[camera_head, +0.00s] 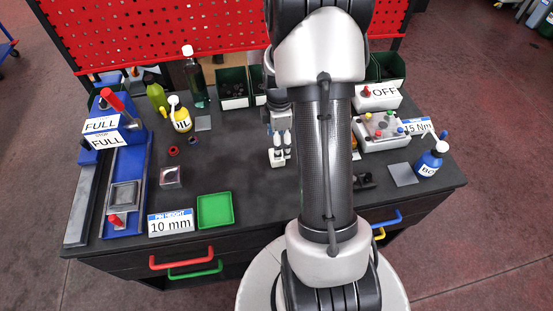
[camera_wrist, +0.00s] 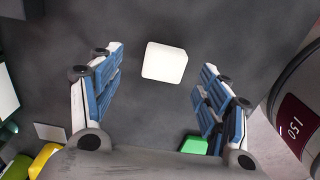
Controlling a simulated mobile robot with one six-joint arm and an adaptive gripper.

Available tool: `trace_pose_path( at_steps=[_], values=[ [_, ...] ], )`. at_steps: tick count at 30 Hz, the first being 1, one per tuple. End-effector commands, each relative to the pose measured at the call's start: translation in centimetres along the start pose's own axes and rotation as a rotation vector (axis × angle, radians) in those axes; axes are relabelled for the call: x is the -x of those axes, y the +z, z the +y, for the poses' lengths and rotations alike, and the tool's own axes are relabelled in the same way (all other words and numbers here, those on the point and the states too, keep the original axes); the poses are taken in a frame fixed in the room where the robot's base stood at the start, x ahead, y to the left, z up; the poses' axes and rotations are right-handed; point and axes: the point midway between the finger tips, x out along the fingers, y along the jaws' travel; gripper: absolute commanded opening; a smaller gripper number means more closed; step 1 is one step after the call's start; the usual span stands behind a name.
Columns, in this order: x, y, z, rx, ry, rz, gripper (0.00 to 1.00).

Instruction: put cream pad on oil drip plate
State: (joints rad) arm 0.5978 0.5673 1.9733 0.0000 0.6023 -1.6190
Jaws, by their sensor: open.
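The cream pad, a small pale block (camera_wrist: 165,62), lies on the dark table in the wrist view, ahead of and between my open fingers. It also shows in the head view as a whitish block (camera_head: 277,158) just below my fingertips. My gripper (camera_head: 280,138) is open and empty above the table, apart from the pad as far as I can tell; its two blue-padded fingers (camera_wrist: 163,98) stand wide in the wrist view. The oil drip plate seems to be the flat grey square (camera_head: 203,123) beside the yellow oil bottle (camera_head: 179,117). It shows at lower left in the wrist view (camera_wrist: 50,132), bare.
A green tray (camera_head: 215,210) and a 10 mm sign (camera_head: 170,222) stand at the front. A clear box (camera_head: 171,177) is left. A second grey plate (camera_head: 402,174) lies beside a blue bottle (camera_head: 429,163). Dark green bins line the back. My arm hides the table's middle.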

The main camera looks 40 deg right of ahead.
Motion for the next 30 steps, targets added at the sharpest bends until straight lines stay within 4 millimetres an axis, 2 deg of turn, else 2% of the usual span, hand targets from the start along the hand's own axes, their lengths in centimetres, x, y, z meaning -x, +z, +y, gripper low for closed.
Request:
trace_pose_path(
  at_steps=[7, 16, 23, 30],
  values=[
    [-1.4, -0.2, -0.2, 0.001, 0.000, 0.000, 0.70],
    [-5.6, -0.8, -0.8, -0.001, -0.001, 0.000, 0.70],
    [-5.7, -0.8, -0.7, 0.000, 0.002, 0.000, 0.70],
    [-5.6, -0.7, -0.7, 0.000, 0.002, 0.000, 0.55]
  ],
)
